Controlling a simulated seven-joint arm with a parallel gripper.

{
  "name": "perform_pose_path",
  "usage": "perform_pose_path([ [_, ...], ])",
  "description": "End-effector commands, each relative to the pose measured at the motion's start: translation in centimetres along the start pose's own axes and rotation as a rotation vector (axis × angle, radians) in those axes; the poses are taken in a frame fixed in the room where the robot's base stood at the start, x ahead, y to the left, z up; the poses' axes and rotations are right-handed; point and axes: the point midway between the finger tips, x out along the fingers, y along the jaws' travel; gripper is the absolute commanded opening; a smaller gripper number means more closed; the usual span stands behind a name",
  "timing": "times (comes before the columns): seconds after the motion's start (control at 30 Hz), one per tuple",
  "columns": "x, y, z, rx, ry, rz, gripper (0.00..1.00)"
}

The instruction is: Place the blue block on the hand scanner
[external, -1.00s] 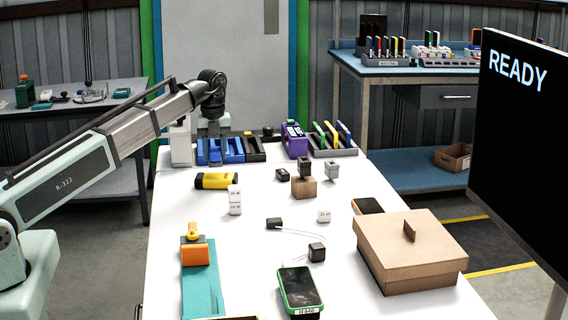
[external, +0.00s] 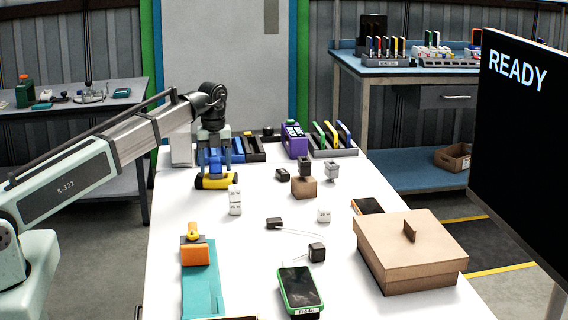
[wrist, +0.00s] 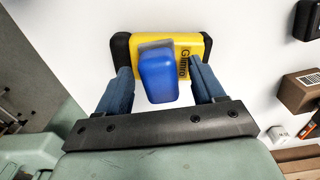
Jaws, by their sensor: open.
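The yellow device with black ends (external: 217,182), which I take to be the hand scanner, lies on the white table below my gripper. It also shows in the wrist view (wrist: 195,42), with black lettering on it. My gripper (wrist: 159,68) is open, its dark blue fingers on either side of the blue block (wrist: 158,78). Gaps show between the block and both fingers. The block is slightly tilted and blurred and covers the middle of the yellow device. I cannot tell whether it rests on it or is just above it.
White labelled blocks (external: 235,200) stand just in front of the yellow device. A small brown box (external: 304,187) with a dark block on it stands to the right. Blue and black trays (external: 238,150) line the back. A lidded carton (external: 410,250) is at front right.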

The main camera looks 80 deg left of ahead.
Motion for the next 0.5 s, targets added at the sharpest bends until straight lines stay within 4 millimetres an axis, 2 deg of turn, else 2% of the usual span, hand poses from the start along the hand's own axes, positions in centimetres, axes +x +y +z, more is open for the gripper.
perform_pose_path([
  [0.27, -0.2, 0.0, 0.0, 0.000, 0.000, 0.000, 0.68],
  [0.5, -2.7, -0.1, 0.1, 0.000, -0.001, -0.002, 0.68],
])
